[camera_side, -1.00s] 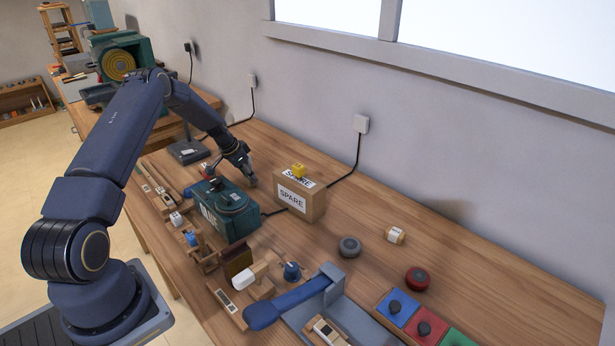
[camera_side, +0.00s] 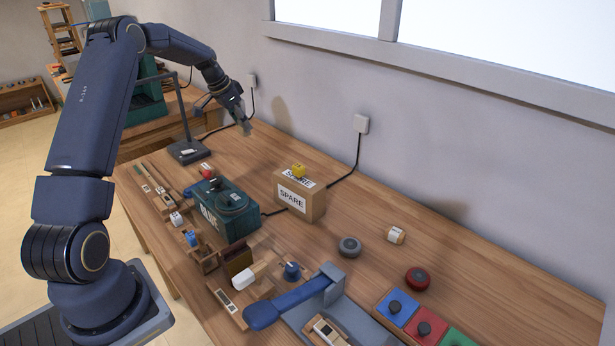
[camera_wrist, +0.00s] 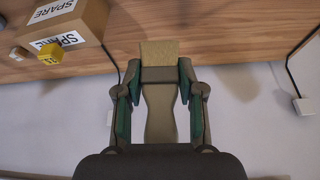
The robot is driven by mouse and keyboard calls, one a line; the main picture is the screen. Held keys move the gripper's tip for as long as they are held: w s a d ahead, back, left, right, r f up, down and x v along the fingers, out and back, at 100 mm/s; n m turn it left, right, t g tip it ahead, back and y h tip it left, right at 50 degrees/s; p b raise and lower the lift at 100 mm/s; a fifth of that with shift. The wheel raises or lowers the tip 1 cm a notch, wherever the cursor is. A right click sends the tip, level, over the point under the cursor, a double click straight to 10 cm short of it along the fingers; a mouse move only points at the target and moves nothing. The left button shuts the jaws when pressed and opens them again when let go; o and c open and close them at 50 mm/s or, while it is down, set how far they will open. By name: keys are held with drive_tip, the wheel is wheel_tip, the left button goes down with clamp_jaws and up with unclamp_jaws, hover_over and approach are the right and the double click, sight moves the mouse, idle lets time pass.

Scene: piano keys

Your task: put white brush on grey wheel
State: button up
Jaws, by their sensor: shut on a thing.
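My gripper (camera_side: 240,114) is raised above the back of the bench, near the wall. In the wrist view my gripper (camera_wrist: 159,76) is shut on a brush (camera_wrist: 159,113). The brush looks tan in this light, with a darker band between the fingertips and a broad, squarish end beyond them. In the side view the brush is small and hard to make out. A grey round wheel-like piece (camera_side: 349,246) lies on the bench, right of the cardboard box and well away from my gripper. Nothing is on its top.
A cardboard SPARE box (camera_side: 300,197) with a yellow cube (camera_side: 298,170) on it stands mid-bench. Left of it are a green box (camera_side: 232,210) and a lamp (camera_side: 187,150). A red round piece (camera_side: 417,278) and small white block (camera_side: 396,235) lie right.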

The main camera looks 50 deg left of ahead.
wheel_tip(320, 180, up, 2)
drive_tip(key=d+r+m+h, duration=0.15)
drive_tip(key=d+m, duration=0.25)
drive_tip(key=d, duration=1.9)
drive_tip(key=s+d+f+m+g+h, duration=0.1)
drive_tip(key=s+d+m, duration=0.1)
drive_tip(key=s+d, duration=0.55)
drive_tip(key=s+d+f+m, duration=0.15)
drive_tip(key=s+d, duration=0.35)
drive_tip(key=d, duration=0.5)
approach(356, 244)
drive_tip(key=shift+w+d+m, duration=0.25)
drive_tip(key=shift+w+d, duration=0.05)
drive_tip(key=shift+d, duration=0.25)
drive_tip(key=shift+w+f, duration=0.65)
drive_tip(key=shift+f, duration=1.5)
